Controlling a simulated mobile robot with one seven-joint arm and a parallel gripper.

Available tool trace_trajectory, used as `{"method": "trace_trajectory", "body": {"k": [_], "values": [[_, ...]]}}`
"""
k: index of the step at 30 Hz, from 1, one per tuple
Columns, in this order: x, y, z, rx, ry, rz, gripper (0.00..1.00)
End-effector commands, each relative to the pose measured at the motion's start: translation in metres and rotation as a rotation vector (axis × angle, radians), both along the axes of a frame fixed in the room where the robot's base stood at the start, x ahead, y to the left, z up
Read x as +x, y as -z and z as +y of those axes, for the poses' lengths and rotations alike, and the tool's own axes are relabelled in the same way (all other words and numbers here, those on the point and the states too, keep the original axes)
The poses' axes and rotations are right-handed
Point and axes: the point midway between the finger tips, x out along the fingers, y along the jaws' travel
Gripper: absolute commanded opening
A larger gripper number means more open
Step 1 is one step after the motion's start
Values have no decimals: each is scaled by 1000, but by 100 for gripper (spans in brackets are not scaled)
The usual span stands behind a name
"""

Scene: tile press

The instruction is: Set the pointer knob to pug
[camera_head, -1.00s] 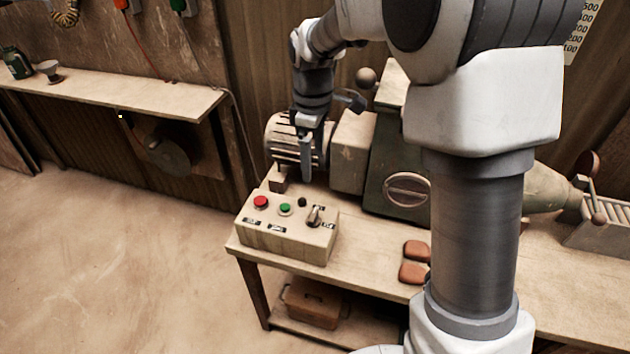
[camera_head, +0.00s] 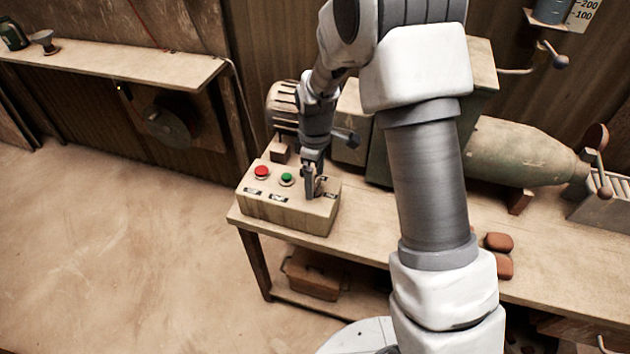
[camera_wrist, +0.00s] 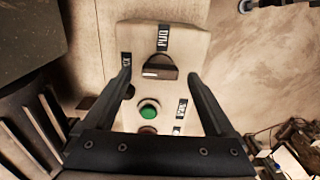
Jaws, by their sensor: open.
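The cream control box (camera_head: 285,212) stands on the bench's left end. The pointer knob (camera_wrist: 162,66) is dark with a short pale mark that seems to point left in the wrist view, towards a label (camera_wrist: 126,64) I cannot fully read. The PUG label (camera_wrist: 163,38) is above the knob in that view. My gripper (camera_wrist: 158,75) is open, with one finger on each side of the knob; I cannot tell whether they touch it. In the head view my gripper (camera_head: 312,190) is low over the box's right part and hides the knob.
A green button (camera_head: 287,178) and a red button (camera_head: 261,172) sit left of my gripper on the box. A motor (camera_head: 283,105) stands behind the box, and a green machine body (camera_head: 520,155) lies to the right. Open floor is at left.

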Motion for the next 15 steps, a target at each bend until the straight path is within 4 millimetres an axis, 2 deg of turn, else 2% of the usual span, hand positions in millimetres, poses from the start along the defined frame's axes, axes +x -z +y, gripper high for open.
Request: {"method": "trace_trajectory", "body": {"k": [3, 12, 13, 15], "values": [[0, 9, 0, -1, 0, 0, 90], [0, 11, 0, 0, 0, 0, 90], [0, 11, 0, 0, 0, 0, 88], [0, 11, 0, 0, 0, 0, 76]]}}
